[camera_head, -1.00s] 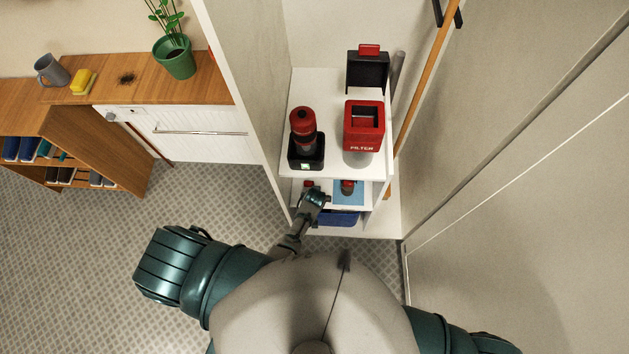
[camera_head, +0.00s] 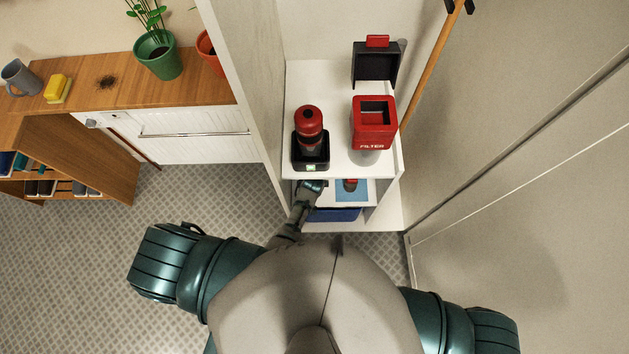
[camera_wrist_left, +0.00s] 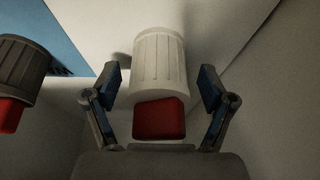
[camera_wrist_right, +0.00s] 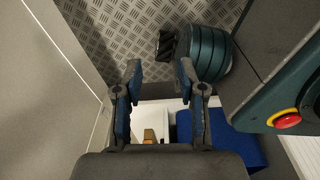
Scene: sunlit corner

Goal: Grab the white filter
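The white filter (camera_wrist_left: 159,62) is a ribbed white cylinder with a red end (camera_wrist_left: 158,119) in the left wrist view. It lies between the two spread fingers of my left gripper (camera_wrist_left: 160,88), with a gap showing near each finger. In the head view my left gripper (camera_head: 312,187) reaches into the lower shelf level and the white filter is hidden there. A dark grey ribbed filter (camera_wrist_left: 22,68) with a red end lies to the left in the left wrist view. My right gripper (camera_wrist_right: 158,85) is open and empty in the right wrist view.
The upper shelf (camera_head: 345,170) overhangs my left gripper. It carries a red-and-black device (camera_head: 309,140) and a red box marked FILTER (camera_head: 373,125). A wooden pole (camera_head: 432,62) stands right of the shelf.

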